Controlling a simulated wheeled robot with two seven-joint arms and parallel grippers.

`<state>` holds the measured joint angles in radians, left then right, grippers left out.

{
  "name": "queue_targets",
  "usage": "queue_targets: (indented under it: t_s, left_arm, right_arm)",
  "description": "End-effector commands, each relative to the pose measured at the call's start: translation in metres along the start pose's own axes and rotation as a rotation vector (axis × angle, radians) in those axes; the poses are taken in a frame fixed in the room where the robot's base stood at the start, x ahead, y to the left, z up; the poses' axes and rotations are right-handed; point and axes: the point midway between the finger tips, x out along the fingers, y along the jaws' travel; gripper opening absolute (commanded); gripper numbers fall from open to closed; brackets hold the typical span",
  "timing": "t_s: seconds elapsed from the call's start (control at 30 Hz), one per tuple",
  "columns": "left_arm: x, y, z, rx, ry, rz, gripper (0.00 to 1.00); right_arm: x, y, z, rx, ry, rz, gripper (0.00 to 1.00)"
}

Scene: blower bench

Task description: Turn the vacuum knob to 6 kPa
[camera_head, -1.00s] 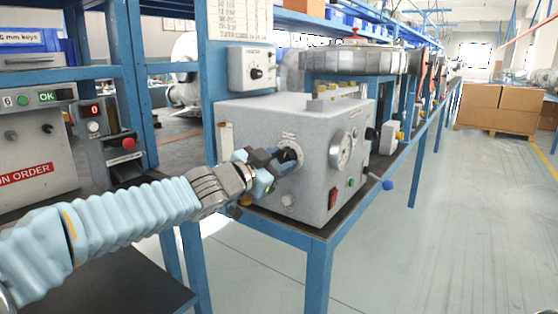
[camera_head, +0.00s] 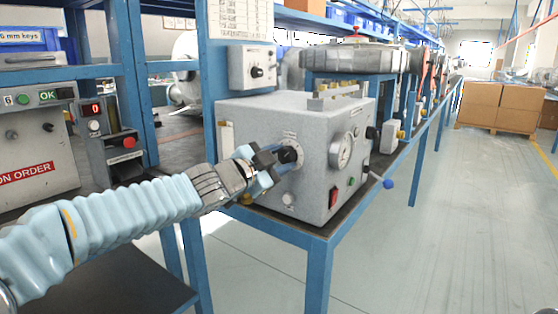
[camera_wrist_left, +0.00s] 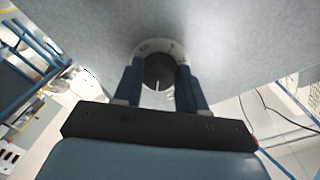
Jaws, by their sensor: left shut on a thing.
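The black vacuum knob (camera_head: 289,155) sits on the left face of the grey blower box (camera_head: 258,115), with a pale scale ring around it. My left gripper (camera_head: 277,163) is at the knob, its fingers on either side of it. In the left wrist view the knob (camera_wrist_left: 159,71) lies between the two blue fingers (camera_wrist_left: 160,84), and a white pointer line on it points down the picture. The scale's marks are too small to read. A round dial gauge (camera_head: 341,151) is on the box's right face; its reading is not legible. My right gripper is not in view.
A smaller control box with a black knob (camera_head: 257,72) hangs on the blue post above. A blue-tipped lever (camera_head: 387,184) sticks out at the right. A panel with a red button (camera_head: 129,142) stands at left. The aisle floor (camera_head: 455,235) is clear.

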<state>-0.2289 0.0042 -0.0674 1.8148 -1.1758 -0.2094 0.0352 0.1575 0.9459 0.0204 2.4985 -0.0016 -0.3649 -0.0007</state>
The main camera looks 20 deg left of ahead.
Motion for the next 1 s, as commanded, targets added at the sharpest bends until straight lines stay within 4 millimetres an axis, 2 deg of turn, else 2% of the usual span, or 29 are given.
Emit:
queue_targets:
  t_s: [0.07, 0.1, 0.27, 0.53, 0.67, 0.77, 1.0]
  left_arm:
    - [0.000, 0.001, 0.000, 0.000, -0.001, 0.002, 0.10]
    - [0.000, 0.001, 0.000, 0.000, -0.001, 0.002, 0.44]
    - [0.000, 0.001, 0.000, -0.001, -0.001, 0.002, 0.66]
    - [-0.001, 0.000, 0.000, -0.001, 0.000, 0.001, 0.66]
    - [-0.012, -0.002, -0.001, -0.001, 0.000, -0.001, 0.66]
    - [-0.032, -0.002, -0.001, -0.001, 0.000, -0.002, 0.66]
    - [-0.092, -0.003, -0.003, -0.001, 0.000, -0.002, 0.66]
  right_arm:
    - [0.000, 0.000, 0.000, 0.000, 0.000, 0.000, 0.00]
    - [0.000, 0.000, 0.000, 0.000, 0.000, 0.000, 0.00]
    - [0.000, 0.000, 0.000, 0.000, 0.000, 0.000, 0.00]
    - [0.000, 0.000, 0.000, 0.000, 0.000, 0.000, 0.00]
    - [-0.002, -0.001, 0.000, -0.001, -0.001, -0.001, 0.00]
    - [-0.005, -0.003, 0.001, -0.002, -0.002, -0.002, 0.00]
    - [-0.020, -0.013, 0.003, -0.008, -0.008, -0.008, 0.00]
